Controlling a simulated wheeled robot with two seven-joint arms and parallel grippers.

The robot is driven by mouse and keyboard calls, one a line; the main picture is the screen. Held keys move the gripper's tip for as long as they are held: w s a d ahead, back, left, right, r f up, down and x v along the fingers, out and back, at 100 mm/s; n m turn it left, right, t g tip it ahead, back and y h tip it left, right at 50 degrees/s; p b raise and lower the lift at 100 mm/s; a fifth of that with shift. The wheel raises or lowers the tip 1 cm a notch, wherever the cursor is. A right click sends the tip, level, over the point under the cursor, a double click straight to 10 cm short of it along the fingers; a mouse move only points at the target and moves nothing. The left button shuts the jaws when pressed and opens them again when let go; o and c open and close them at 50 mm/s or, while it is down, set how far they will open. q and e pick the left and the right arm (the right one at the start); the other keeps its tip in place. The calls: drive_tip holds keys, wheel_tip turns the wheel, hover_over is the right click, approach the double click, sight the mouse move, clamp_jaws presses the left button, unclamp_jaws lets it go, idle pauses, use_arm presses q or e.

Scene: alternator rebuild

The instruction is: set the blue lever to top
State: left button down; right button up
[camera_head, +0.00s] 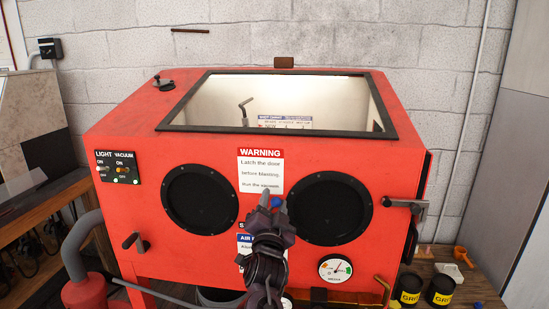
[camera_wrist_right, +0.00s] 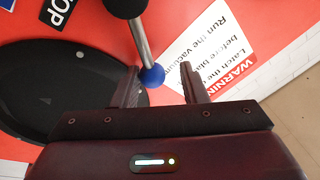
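The blue lever shows in the right wrist view as a metal rod with a blue ball tip (camera_wrist_right: 152,76) and a dark round base at the top edge. In the head view only its blue end (camera_head: 277,202) shows, below the warning sign, because my right gripper hides the rest. My right gripper (camera_head: 270,203) is in front of the red cabinet's face. In the wrist view its fingers (camera_wrist_right: 161,82) are apart, with the ball between them, closer to the left finger; contact cannot be told. My left gripper is not in view.
The red blasting cabinet (camera_head: 140,215) has two black glove ports (camera_head: 199,200) (camera_head: 329,207) beside the lever, a gauge (camera_head: 335,268) and a door latch (camera_head: 408,204). A light and vacuum switch panel (camera_head: 118,167) is at left. Yellow-labelled cans (camera_head: 440,291) stand at lower right.

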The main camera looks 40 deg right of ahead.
wheel_tip(320, 180, up, 18)
drive_tip(key=shift+f+b, duration=0.15)
drive_tip(key=shift+b, duration=0.15)
drive_tip(key=shift+s, duration=0.1)
